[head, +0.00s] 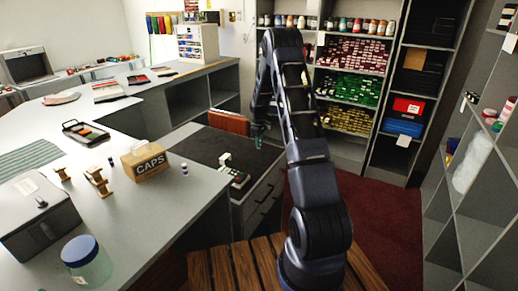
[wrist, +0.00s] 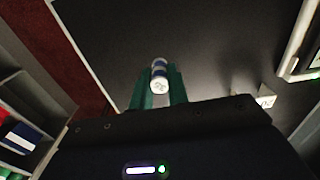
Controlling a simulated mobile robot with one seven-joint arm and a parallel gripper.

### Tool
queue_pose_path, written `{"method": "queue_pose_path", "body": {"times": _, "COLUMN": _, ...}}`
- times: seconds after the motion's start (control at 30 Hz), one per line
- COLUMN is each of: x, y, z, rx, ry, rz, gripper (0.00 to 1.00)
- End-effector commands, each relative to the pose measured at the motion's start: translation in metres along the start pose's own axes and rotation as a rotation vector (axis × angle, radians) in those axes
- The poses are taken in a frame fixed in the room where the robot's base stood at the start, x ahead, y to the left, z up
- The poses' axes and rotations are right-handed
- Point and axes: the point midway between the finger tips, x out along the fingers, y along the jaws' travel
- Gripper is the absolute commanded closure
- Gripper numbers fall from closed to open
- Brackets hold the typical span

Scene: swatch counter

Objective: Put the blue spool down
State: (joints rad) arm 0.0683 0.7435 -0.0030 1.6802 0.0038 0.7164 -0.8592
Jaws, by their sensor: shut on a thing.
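My gripper (head: 259,137) is over the far right part of the dark top (head: 205,147) of the low drawer cabinet in the head view. In the wrist view its green fingers (wrist: 159,90) are shut on a small blue and white spool (wrist: 159,74), whose pale end faces the camera. The dark surface spreads behind the spool there; I cannot tell the gap between them. The held spool is too small or hidden to make out in the head view. Another small blue and white spool (head: 184,169) stands on the grey counter.
A CAPS box (head: 146,162) and a lidded jar (head: 87,262) stand on the grey counter (head: 150,225). The cabinet top's middle is clear.

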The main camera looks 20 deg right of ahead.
Motion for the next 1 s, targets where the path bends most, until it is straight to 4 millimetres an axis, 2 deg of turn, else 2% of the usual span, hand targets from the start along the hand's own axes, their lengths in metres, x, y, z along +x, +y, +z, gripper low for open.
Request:
{"method": "queue_pose_path", "body": {"times": 0.27, "x": 0.036, "y": -0.001, "z": 0.000, "rx": 0.001, "ry": -0.002, "rz": -0.003, "gripper": 1.00}}
{"method": "queue_pose_path", "body": {"times": 0.67, "x": 0.040, "y": 0.000, "z": 0.000, "rx": 0.000, "ry": -0.001, "rz": -0.001, "gripper": 1.00}}
{"method": "queue_pose_path", "body": {"times": 0.7, "x": 0.041, "y": 0.000, "z": 0.000, "rx": 0.000, "ry": -0.001, "rz": -0.001, "gripper": 0.82}}
{"method": "queue_pose_path", "body": {"times": 0.8, "x": 0.040, "y": 0.000, "z": 0.000, "rx": 0.000, "ry": -0.001, "rz": -0.001, "gripper": 0.62}}
{"method": "queue_pose_path", "body": {"times": 1.0, "x": 0.040, "y": 0.000, "z": 0.000, "rx": 0.000, "ry": -0.001, "rz": -0.001, "gripper": 0.62}}
